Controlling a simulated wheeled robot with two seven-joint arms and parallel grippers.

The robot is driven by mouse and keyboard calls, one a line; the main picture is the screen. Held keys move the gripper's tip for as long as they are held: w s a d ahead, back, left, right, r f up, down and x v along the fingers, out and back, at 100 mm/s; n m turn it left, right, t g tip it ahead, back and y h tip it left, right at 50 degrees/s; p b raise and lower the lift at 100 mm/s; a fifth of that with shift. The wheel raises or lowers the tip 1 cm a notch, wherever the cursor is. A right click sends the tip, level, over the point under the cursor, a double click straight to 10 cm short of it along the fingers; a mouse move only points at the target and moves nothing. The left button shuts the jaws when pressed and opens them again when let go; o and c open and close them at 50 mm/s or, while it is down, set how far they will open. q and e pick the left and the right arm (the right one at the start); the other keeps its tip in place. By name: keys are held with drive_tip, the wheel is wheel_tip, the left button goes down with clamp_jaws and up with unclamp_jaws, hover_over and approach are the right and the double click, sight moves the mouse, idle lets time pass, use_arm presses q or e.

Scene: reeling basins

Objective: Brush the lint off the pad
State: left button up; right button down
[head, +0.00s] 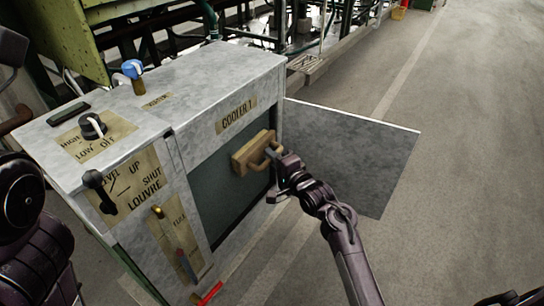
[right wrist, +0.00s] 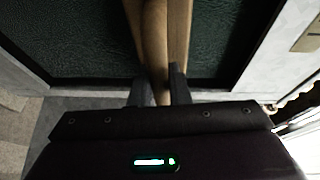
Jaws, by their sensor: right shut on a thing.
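The dark grey-green pad (head: 215,192) stands upright in the open front of the grey cabinet labelled "COOLER 1"; it also fills much of the right wrist view (right wrist: 70,40). A wooden brush (head: 243,154) with a looped handle lies against the upper right part of the pad. My right gripper (head: 276,160) is shut on the brush handle, which runs between its fingers in the right wrist view (right wrist: 155,50). The brush hides the pad behind it. I cannot make out lint on the pad. My left gripper is not in view; only my left arm shows.
The cabinet top (head: 200,85) carries a knob (head: 93,126) and a blue-handled valve (head: 133,70). A lever (head: 98,188) and a fuse (head: 186,262) are on its front. An open grey door (head: 350,150) sticks out to the right. Floor beyond is clear.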

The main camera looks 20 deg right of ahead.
sight(265, 168)
drive_tip(key=shift+s+a+r+p, duration=0.3)
drive_tip(key=shift+s+a+p, duration=0.4)
drive_tip(key=shift+p, duration=0.3)
drive_tip(key=shift+s+a+p, duration=0.4)
drive_tip(key=shift+a+p, duration=0.2)
drive_tip(key=shift+a, duration=0.05)
drive_tip(key=shift+s+a+f, duration=0.15)
drive_tip(key=shift+s+a, duration=0.05)
drive_tip(key=s+d+p, duration=0.2)
drive_tip(key=p, duration=0.1)
drive_tip(key=shift+s, duration=0.25)
drive_tip(key=shift+s+d+p, duration=0.65)
drive_tip(key=shift+s+d, duration=0.1)
drive_tip(key=shift+s, duration=0.15)
drive_tip(key=shift+s+d, duration=0.1)
drive_tip(key=shift+s, duration=0.1)
